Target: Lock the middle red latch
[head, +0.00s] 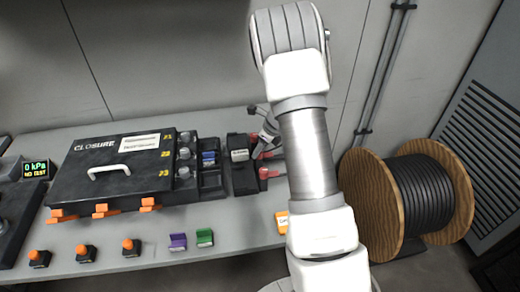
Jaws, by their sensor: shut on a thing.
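A dark block (243,180) with a grey part on top stands right of the closure box in the head view. Red latches stick out along its right side. The nearest red latch (265,173) is in plain view. The middle red latch (265,155) shows just below my gripper. My gripper (266,146) comes down from behind my arm and is shut on the middle latch. The exact contact is small and partly hidden.
A black closure box (95,185) with a white handle and orange latches fills the left of the table. Purple (178,241) and green (205,237) clips and several orange-topped pieces lie in front. A wooden cable reel (370,205) stands at the right.

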